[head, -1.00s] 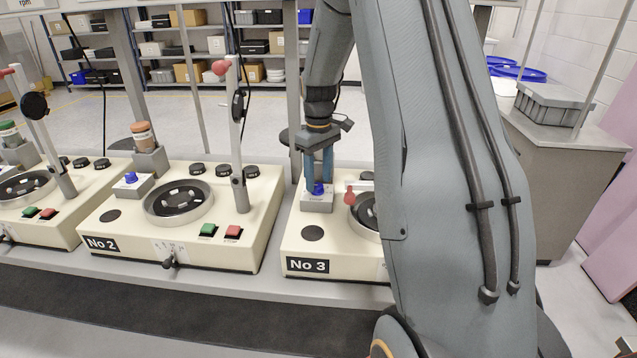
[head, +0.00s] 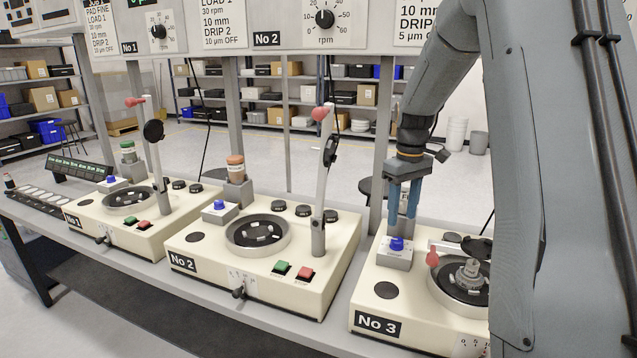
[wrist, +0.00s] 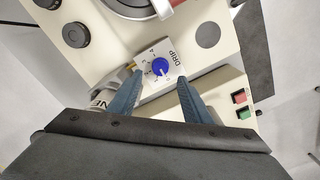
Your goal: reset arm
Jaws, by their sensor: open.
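My gripper (head: 404,208) is in the head view at the right, pointing down with two blue fingers apart. It is open and empty just above the blue knob (head: 397,244) on the small box of the No 3 machine (head: 385,318). In the wrist view the gripper (wrist: 157,88) has its fingertips on either side of the blue knob (wrist: 160,67), which sits on a plate marked DRIP. A gap shows between the fingertips and the knob in the head view. My upper arm hides the right part of No 3.
The No 2 machine (head: 215,285) and No 1 machine (head: 100,225) stand to the left on the bench, each with an upright red-tipped arm. No 3's red-tipped arm (head: 432,258) lies low near its bowl. A panel with dials (head: 285,25) hangs above.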

